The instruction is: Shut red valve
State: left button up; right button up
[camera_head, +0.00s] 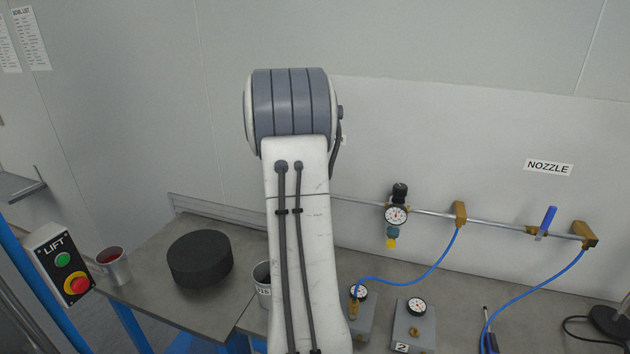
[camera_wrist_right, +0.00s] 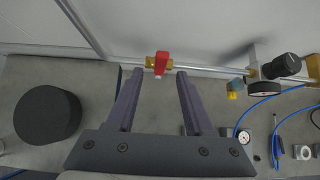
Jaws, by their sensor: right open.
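The red valve handle (camera_wrist_right: 161,63) shows in the right wrist view, on a brass body (camera_wrist_right: 152,63) on the pipe along the wall. It appears in line with the gap between the fingers of my right gripper (camera_wrist_right: 159,73), which is open with nothing between them. The handle points toward the camera side; I cannot tell whether the fingertips reach it. In the head view my arm hides the red valve and the right gripper. My left gripper is not in view.
A pressure regulator (camera_head: 397,214) and a blue-handled valve (camera_head: 546,222) under the NOZZLE label (camera_head: 548,167) sit on the pipe. Blue hoses (camera_head: 440,262) hang from it. A black round block (camera_head: 200,258), a cup (camera_head: 113,266) and gauge boxes (camera_head: 414,325) stand on the bench.

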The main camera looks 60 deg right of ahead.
jog(key=v, duration=0.4)
jog(key=shift+a+r, duration=0.1)
jog(key=shift+a, duration=0.05)
dwell(0.4)
